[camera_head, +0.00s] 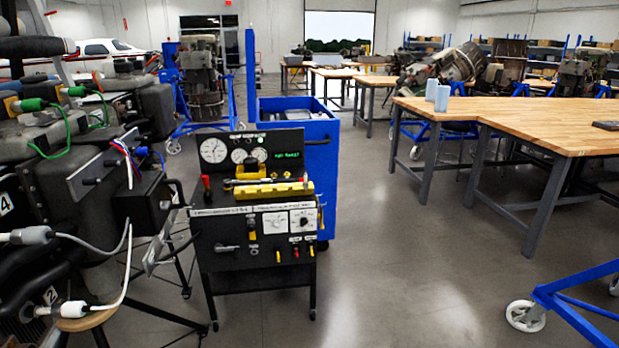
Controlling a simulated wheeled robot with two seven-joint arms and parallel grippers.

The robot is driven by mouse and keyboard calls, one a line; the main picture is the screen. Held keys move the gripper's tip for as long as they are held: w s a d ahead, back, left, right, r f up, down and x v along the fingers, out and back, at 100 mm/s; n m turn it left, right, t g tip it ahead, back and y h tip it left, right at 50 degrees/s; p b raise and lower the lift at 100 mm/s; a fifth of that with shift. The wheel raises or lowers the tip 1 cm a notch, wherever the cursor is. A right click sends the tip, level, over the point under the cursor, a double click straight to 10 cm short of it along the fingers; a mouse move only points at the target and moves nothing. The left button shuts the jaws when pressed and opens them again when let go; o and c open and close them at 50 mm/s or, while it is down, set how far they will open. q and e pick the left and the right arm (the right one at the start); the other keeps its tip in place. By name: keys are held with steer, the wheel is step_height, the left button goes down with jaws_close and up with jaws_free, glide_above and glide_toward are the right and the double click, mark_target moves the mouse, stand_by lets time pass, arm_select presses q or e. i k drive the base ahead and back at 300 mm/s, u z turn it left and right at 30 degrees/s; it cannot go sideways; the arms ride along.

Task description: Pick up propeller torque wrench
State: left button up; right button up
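I cannot make out a propeller torque wrench for certain. A black wheeled test cart (255,250) stands left of the middle, with round dials (214,150) on its upright panel. A long yellow bar (273,192) and a smaller yellow piece (252,171) are on its top ledge. A small red-topped lever (206,187) stands at the ledge's left end. Small handles and knobs are on the front panel. Neither of my grippers shows in this view.
A dark engine with cables (85,150) fills the left side. A blue cabinet (318,160) stands behind the cart. Wooden tables (540,122) are at right, with blue cups (441,98) on one. A blue wheeled stand (570,300) is at lower right. Floor between is clear.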

mark_target(228, 182)
steer(key=z, duration=0.6)
steer(key=i, duration=2)
steer(key=u, duration=1.05)
steer(key=i, duration=0.95)
steer(key=u, duration=1.05)
